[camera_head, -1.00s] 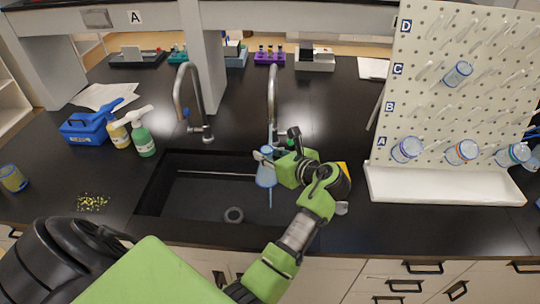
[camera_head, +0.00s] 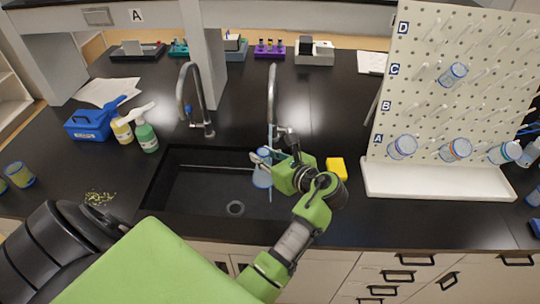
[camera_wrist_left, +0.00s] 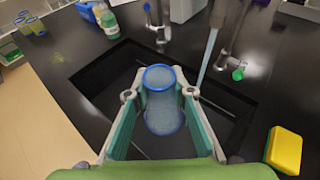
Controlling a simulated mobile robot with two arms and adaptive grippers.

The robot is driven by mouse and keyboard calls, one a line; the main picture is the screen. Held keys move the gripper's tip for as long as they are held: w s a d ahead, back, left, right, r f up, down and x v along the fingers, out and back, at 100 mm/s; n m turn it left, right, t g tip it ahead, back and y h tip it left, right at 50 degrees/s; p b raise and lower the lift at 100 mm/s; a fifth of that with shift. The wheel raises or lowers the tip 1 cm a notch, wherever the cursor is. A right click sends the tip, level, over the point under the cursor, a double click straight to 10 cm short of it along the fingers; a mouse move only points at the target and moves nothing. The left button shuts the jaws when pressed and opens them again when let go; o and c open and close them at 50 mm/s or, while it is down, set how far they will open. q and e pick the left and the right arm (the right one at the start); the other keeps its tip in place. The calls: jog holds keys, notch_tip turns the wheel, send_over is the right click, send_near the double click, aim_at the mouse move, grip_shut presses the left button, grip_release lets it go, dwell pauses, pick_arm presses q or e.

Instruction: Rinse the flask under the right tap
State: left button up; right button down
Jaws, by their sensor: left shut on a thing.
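The flask (camera_head: 262,178) is a clear bluish vessel with blue rims, held over the black sink (camera_head: 205,212). In the left wrist view the flask (camera_wrist_left: 162,104) sits between the fingers of my left gripper (camera_wrist_left: 160,100), which is shut on it. The right tap (camera_head: 272,95) stands behind the sink, with a green-tipped handle in the wrist view (camera_wrist_left: 238,74). A pale blue water stream (camera_wrist_left: 207,55) falls from its spout. In the wrist view it passes close to the right of the flask; I cannot tell whether it enters it. My right gripper is not in view.
The left tap (camera_head: 190,95) stands beside a grey post. A yellow sponge (camera_head: 337,168) lies right of the sink. A pegboard (camera_head: 440,115) with flasks stands over a white tray (camera_head: 435,182) at right. Spray bottles (camera_head: 146,136) and a blue caddy (camera_head: 88,124) stand left.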

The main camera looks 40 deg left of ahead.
pick_arm(q)
jog(key=shift+s+d+f+h, duration=0.15)
jog(key=shift+d+f, duration=0.15)
jog(key=shift+d, duration=0.2)
jog(key=shift+d+f+h, duration=0.15)
jog(key=shift+d+f, duration=0.15)
jog(key=shift+d, duration=0.15)
jog(key=o, duration=0.4)
jog(key=c, duration=0.4)
jog(key=shift+w+a+f+b, duration=0.3)
jog(key=shift+w+b, duration=0.1)
jog(key=shift+b, duration=0.05)
jog(key=shift+w+a+f+b, duration=0.2)
jog(key=shift+w+a+b, duration=0.2)
jog(key=shift+w+b, duration=0.3)
jog(key=shift+w+a+f+b, duration=0.25)
jog(key=shift+w+b, duration=0.15)
jog(key=shift+b, duration=0.1)
jog(key=shift+w+a+f+b, duration=0.15)
jog(key=shift+w+a+b, duration=0.15)
jog(key=shift+b, duration=0.2)
jog(key=shift+w+a+f+b, duration=0.2)
jog(key=shift+w+a+b, duration=0.1)
jog(key=shift+w+b, duration=0.35)
jog(key=shift+w+a+f+b, duration=0.15)
jog(key=shift+w+a+b, duration=0.2)
jog(key=shift+b, duration=0.4)
jog(key=shift+d, duration=0.15)
